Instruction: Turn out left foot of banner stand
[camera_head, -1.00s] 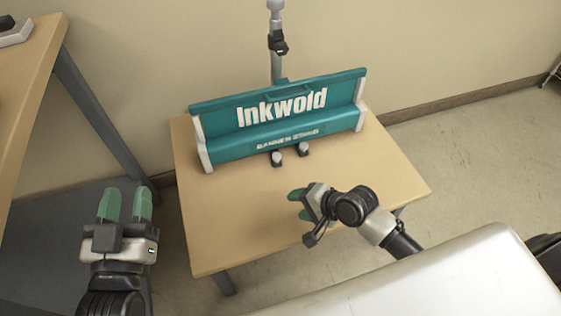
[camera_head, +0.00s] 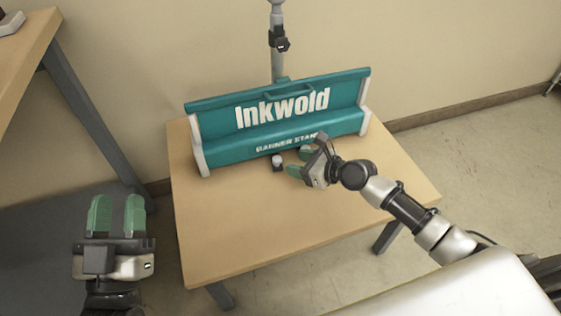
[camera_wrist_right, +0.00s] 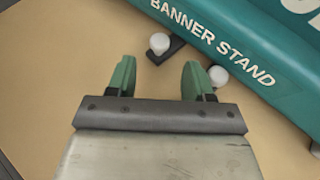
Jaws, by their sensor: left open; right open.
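The teal banner stand (camera_head: 255,120), with "Inkwold" on its upright panel, stands on a small wooden table. The left foot (camera_head: 277,162) is a short dark piece with a white knob at the front of the base; it also shows in the right wrist view (camera_wrist_right: 160,45). The right foot's white knob (camera_wrist_right: 217,76) shows in the wrist view but is hidden behind my right gripper in the head view. My right gripper (camera_head: 297,164) is open and empty, close to the left foot, which lies ahead between its fingers in the wrist view. My left gripper (camera_head: 117,208) is open and empty, left of the table.
The wooden table (camera_head: 225,240) is bare in front of the stand. A grey pole (camera_head: 278,50) rises behind the stand. Another wooden table (camera_head: 25,55) with grey legs is at the left. The wall is close behind.

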